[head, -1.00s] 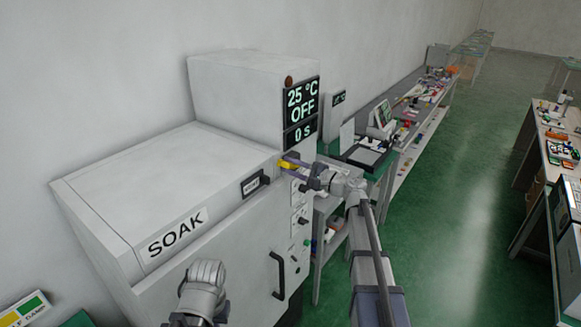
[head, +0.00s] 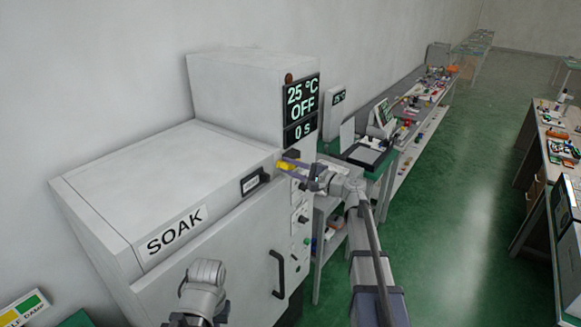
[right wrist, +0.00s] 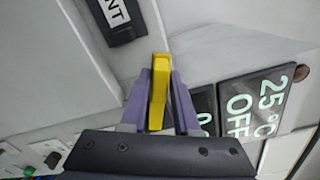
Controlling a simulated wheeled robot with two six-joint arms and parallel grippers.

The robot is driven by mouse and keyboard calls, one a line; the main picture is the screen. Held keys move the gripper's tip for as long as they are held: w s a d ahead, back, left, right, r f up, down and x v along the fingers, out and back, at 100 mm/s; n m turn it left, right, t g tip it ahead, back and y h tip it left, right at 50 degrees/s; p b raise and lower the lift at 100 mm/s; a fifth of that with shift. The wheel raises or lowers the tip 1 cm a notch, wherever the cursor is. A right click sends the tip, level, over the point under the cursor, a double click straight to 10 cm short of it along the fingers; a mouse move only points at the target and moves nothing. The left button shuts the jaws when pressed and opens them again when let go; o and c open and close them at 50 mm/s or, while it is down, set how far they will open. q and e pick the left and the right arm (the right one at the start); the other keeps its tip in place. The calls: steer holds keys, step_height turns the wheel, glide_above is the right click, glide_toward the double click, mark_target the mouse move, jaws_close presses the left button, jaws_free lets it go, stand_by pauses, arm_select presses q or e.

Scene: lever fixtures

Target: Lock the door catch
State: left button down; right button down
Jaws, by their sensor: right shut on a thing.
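The door catch is a yellow lever (head: 284,166) near the top right corner of the oven's front, below the dark display. My right gripper (head: 293,167) is shut on the yellow lever. In the right wrist view the lever (right wrist: 158,92) stands between the two purple fingers of the gripper (right wrist: 159,80), which flank it closely. The lever's far end points toward the oven; its mount is partly hidden. The oven door (head: 215,262) looks closed, with a black handle (head: 278,273). Part of my left arm shows at the bottom; its fingers are not visible.
The oven's display (head: 301,105) reads 25 °C, OFF and 0 S. A dark vent fitting (head: 252,183) is left of the lever. Knobs and switches line the panel (head: 300,215) below it. A bench (head: 372,158) stands to the right, with open green floor beyond.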

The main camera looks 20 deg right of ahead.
step_height(320, 180, down, 8)
steer(key=n+b, duration=0.7)
steer(key=n, duration=0.2)
steer(key=shift+f+b, duration=0.2)
steer(key=shift+b, duration=0.2)
steer(key=shift+w+d+f+n+b, duration=0.3)
steer(key=shift+f+n+b, duration=0.2)
steer(key=shift+n, duration=0.4)
steer(key=shift+w+d+f+n+b, duration=0.2)
steer(key=shift+f+n+b, duration=0.3)
steer(key=shift+n, duration=0.4)
steer(key=shift+d, duration=0.1)
steer(key=c, duration=0.8)
jaws_free()
steer(key=shift+o, duration=0.2)
steer(key=shift+s, duration=0.1)
